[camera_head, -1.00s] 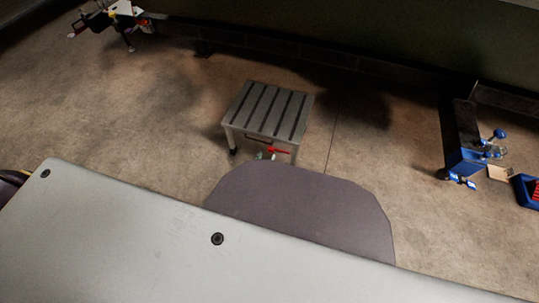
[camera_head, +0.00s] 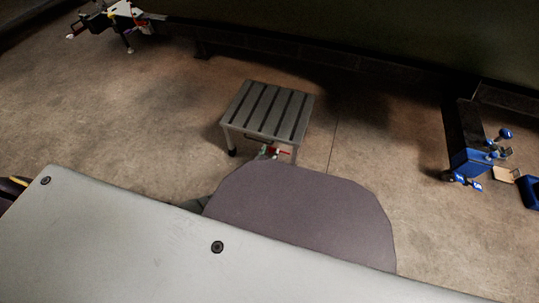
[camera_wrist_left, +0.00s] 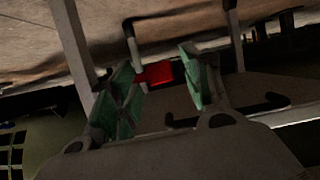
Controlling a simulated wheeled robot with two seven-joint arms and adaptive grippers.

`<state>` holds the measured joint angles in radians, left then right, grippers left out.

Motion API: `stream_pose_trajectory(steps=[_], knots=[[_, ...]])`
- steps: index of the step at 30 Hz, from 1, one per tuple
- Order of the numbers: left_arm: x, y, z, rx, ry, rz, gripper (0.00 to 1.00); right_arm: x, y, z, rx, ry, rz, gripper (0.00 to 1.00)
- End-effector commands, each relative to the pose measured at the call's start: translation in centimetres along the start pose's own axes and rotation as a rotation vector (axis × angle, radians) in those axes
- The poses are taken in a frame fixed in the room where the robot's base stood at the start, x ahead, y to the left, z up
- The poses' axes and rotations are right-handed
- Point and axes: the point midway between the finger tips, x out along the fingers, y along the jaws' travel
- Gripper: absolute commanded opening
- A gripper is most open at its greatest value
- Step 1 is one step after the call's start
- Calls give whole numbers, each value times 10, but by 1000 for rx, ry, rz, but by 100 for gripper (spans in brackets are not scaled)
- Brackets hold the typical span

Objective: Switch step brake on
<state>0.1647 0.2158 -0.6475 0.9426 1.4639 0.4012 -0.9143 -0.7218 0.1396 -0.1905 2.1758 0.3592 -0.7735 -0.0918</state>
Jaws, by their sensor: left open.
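A grey step with a slatted top (camera_head: 268,110) stands on the floor in the middle of the head view. A small red brake lever (camera_head: 283,153) shows at its near edge, partly hidden. In the left wrist view the red lever (camera_wrist_left: 158,74) lies between my green fingertips, closer to the left one. My left gripper (camera_head: 267,152) is open at the near edge of the step; it also shows in the left wrist view (camera_wrist_left: 162,82). I cannot tell whether a finger touches the lever. My right gripper is not in view.
A blue wheeled unit (camera_head: 470,160) stands on the floor at the right, with a blue bin (camera_head: 530,191) beside it. A tool stand (camera_head: 120,15) is at the upper left. The floor (camera_head: 130,110) left of the step is clear.

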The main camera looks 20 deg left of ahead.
Motion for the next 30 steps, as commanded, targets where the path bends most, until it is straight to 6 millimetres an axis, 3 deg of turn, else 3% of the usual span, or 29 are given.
stream_pose_trajectory(steps=[10, 21, 30], knots=[[1, 0, 0, 0, 0, 0, 48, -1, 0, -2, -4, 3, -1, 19], [1, 0, 0, 0, 0, 0, 1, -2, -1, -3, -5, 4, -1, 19], [0, 0, 1, -1, -1, 0, 0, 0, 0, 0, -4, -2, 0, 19]])
